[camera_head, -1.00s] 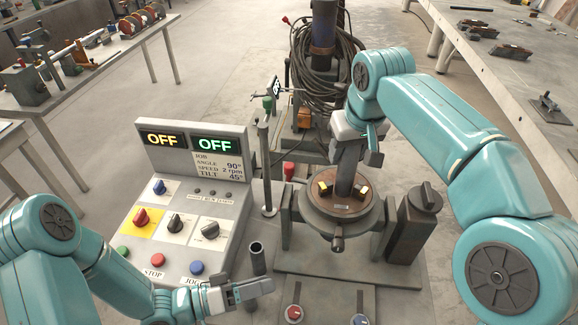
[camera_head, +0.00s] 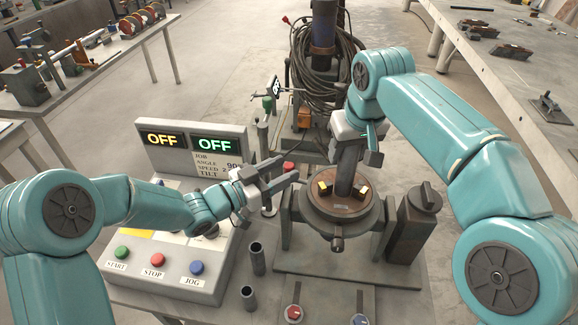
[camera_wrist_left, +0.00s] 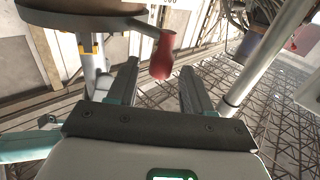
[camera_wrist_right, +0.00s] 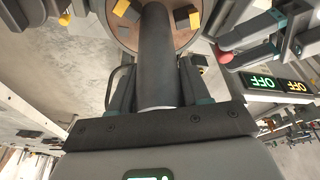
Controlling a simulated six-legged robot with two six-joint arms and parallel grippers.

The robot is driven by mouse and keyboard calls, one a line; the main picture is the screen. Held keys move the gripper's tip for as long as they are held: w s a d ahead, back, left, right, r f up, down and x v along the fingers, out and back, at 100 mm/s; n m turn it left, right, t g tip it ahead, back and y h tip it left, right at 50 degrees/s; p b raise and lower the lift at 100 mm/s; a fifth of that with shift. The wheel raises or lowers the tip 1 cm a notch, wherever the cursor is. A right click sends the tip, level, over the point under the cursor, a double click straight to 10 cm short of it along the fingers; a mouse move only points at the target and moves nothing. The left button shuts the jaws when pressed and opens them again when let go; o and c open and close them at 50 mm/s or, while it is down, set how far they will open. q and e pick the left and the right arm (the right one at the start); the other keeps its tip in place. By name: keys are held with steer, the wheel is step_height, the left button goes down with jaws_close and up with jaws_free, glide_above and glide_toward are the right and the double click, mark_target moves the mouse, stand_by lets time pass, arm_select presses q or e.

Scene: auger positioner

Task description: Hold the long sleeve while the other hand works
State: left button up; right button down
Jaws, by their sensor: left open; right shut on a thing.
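The long sleeve (camera_head: 347,168) is a dark grey tube standing upright on the round brown turntable (camera_head: 338,206) of the positioner. My right gripper (camera_head: 359,142) is shut on its upper part. In the right wrist view the sleeve (camera_wrist_right: 155,55) runs between the fingers down to the turntable. My left gripper (camera_head: 280,172) is open and empty, above the right edge of the control panel and left of the sleeve. In the left wrist view a red knob (camera_wrist_left: 162,56) shows just beyond and between its open fingers (camera_wrist_left: 158,85); I cannot tell whether they touch it.
The control panel (camera_head: 165,262) has two displays reading OFF (camera_head: 214,145). A coiled cable (camera_head: 322,70) hangs on the post behind. Yellow clamp blocks (camera_head: 325,187) sit around the sleeve's foot.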

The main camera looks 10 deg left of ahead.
arm_select(q)
steer(key=shift+x, duration=1.25)
jaws_close()
steer(key=shift+s, duration=0.1)
